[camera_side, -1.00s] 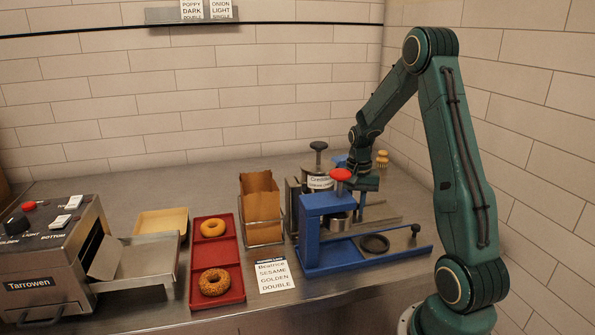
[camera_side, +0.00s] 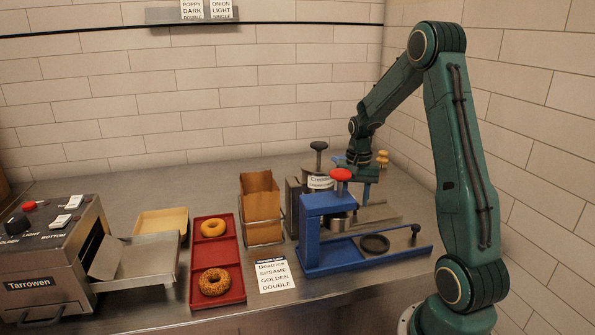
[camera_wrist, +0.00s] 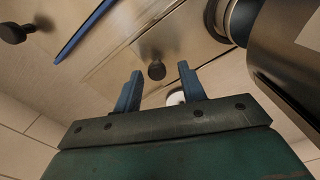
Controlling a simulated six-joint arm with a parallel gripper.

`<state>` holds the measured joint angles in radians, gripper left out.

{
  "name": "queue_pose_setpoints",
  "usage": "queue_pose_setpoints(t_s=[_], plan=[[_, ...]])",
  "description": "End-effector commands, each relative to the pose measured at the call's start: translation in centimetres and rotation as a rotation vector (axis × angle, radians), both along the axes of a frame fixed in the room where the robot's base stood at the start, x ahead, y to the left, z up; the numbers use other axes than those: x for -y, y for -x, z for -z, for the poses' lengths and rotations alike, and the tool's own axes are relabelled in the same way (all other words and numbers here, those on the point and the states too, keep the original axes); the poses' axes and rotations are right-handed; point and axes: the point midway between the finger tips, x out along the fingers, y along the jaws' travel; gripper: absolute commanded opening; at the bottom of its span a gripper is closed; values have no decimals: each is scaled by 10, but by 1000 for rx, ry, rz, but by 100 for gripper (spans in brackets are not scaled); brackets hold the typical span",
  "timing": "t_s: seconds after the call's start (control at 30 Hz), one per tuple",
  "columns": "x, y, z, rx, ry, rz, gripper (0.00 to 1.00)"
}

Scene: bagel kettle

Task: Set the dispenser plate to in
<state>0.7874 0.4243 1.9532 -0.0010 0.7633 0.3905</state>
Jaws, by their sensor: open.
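The grey metal dispenser (camera_side: 294,195) with a labelled canister (camera_side: 320,183) stands behind the blue press. Its flat metal plate (camera_side: 385,217) sticks out to the right. In the wrist view, a dark round knob (camera_wrist: 157,70) stands up from a metal plate (camera_wrist: 185,35). My gripper (camera_side: 368,190) is above the plate area, behind the blue press. In the wrist view its two blue fingers (camera_wrist: 158,80) are open and apart, with the knob between them in the picture. Nothing is held, and contact with the knob cannot be told.
The blue press (camera_side: 325,225) with a red knob (camera_side: 341,174) stands in front, with its own plate and black knob (camera_side: 415,229). A wooden-topped item (camera_side: 382,157) stands behind my gripper. A paper bag holder, red bagel tray (camera_side: 229,265) and toaster are left.

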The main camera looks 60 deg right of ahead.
Motion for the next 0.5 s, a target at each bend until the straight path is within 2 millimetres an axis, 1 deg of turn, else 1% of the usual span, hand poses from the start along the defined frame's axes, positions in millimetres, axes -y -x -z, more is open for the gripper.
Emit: queue_pose_setpoints(t_s=[0.03,0.5], plan=[[1,-1,-8,3,3,0,41],[0,-1,-86,4,3,-2,41]])
